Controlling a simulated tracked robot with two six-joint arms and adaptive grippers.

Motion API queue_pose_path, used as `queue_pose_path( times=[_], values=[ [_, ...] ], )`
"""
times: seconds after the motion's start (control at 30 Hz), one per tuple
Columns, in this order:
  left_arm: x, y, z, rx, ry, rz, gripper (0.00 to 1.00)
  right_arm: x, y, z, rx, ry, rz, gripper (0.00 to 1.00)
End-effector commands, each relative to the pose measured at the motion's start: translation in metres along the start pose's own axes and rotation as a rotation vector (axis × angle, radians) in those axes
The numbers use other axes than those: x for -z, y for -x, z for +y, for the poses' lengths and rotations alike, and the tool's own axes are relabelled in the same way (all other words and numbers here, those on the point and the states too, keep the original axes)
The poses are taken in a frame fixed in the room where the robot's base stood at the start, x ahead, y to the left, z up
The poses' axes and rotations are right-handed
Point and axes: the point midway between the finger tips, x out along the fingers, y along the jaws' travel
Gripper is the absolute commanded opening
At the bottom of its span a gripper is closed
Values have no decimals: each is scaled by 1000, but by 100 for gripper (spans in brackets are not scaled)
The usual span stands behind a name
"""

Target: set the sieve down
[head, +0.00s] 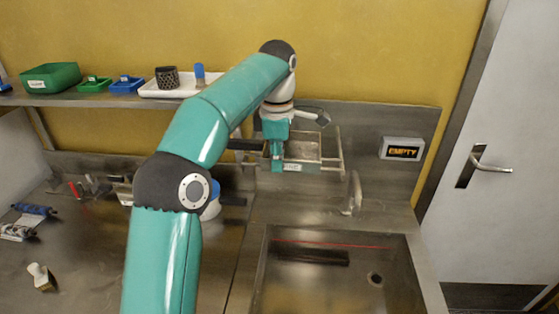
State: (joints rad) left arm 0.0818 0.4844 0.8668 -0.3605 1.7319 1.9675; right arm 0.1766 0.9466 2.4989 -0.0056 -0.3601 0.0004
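A shallow rectangular framed piece (326,150), which looks like the sieve, is at the back wall above the sink. Its pale floor and thin metal rim show; its left part is hidden behind my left gripper. My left gripper (277,160) points down at its left side, overlapping it in the picture. I cannot tell whether the fingers are closed on it, or whether it rests on something. My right gripper is not in view.
The sink (330,293) has a tap (353,195) behind it and a red line across its back. A sign (402,149) reads EMPTY. The shelf holds a green bin (51,77) and a white tray (152,91). Small tools lie on the left counter (85,270).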

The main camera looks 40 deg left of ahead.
Motion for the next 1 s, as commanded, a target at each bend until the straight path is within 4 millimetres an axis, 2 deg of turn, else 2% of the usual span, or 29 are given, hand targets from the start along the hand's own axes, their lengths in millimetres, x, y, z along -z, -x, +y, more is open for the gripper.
queue_pose_path(
  times=[0.63, 0.83, 1.0],
  values=[
    [-1, -10, 0, 0, -1, 0, 0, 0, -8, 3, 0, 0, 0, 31],
    [-1, -10, 0, 0, -2, 0, 33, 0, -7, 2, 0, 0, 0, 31],
    [-1, -10, 0, 0, -2, 0, 35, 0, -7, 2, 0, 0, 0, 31]
  ],
)
